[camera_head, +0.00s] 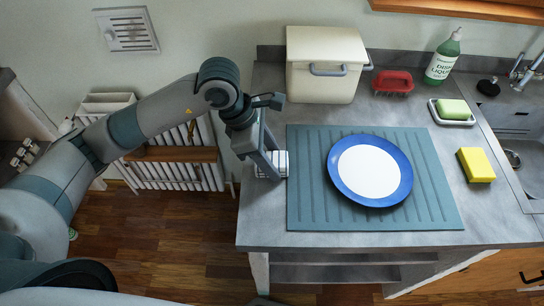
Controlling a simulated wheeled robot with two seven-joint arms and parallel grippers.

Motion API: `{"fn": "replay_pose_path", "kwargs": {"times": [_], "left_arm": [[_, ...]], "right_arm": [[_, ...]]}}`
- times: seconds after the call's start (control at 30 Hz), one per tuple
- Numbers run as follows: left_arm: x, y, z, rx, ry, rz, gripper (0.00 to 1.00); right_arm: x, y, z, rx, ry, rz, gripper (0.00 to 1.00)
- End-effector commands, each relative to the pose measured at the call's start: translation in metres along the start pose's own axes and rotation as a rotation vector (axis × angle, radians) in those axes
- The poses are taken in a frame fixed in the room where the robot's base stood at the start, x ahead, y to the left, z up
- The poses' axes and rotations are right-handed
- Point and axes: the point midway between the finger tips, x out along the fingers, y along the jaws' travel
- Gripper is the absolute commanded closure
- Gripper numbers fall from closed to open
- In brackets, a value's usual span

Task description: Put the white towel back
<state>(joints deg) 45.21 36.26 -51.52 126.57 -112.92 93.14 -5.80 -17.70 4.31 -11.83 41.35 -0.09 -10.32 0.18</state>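A small white, striped bundle (284,158), which looks like the folded white towel, is at the left edge of the grey counter, beside the left edge of the blue-grey ribbed mat. My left gripper (270,166) reaches down over it from the left, and a finger covers part of it. I cannot tell whether the fingers are closed on the towel or only around it, nor whether it rests on the counter. My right gripper is not in view.
A blue-rimmed white plate (370,170) lies on the ribbed mat (308,210). Behind are a cream bin (326,70), a red brush (393,82) and a green soap bottle (443,58). A soap dish, yellow sponge (476,165) and sink are right. A white radiator (180,176) stands left.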

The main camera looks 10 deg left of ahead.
Motion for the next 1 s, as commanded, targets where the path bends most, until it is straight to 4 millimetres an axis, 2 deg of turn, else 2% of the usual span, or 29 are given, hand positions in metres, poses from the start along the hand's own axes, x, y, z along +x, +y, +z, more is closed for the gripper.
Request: {"fn": "replay_pose_path", "kwargs": {"times": [0.57, 0.67, 0.83, 0.87, 1.0], "left_arm": [[-0.002, 0.000, 0.001, 0.000, 0.000, 0.000, 0.39], [-0.005, 0.000, 0.002, 0.000, 0.000, 0.000, 0.39], [-0.010, 0.000, 0.004, -0.001, 0.000, -0.001, 0.39], [-0.013, 0.001, 0.003, 0.001, -0.002, 0.004, 0.39], [-0.036, 0.001, 0.003, 0.002, -0.002, 0.005, 0.39]], "right_arm": [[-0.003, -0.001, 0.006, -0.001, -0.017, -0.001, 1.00], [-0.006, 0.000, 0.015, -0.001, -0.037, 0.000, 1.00], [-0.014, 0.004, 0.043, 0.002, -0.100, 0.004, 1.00], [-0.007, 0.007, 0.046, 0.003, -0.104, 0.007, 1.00], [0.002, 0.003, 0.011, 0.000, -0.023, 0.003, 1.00]]}}
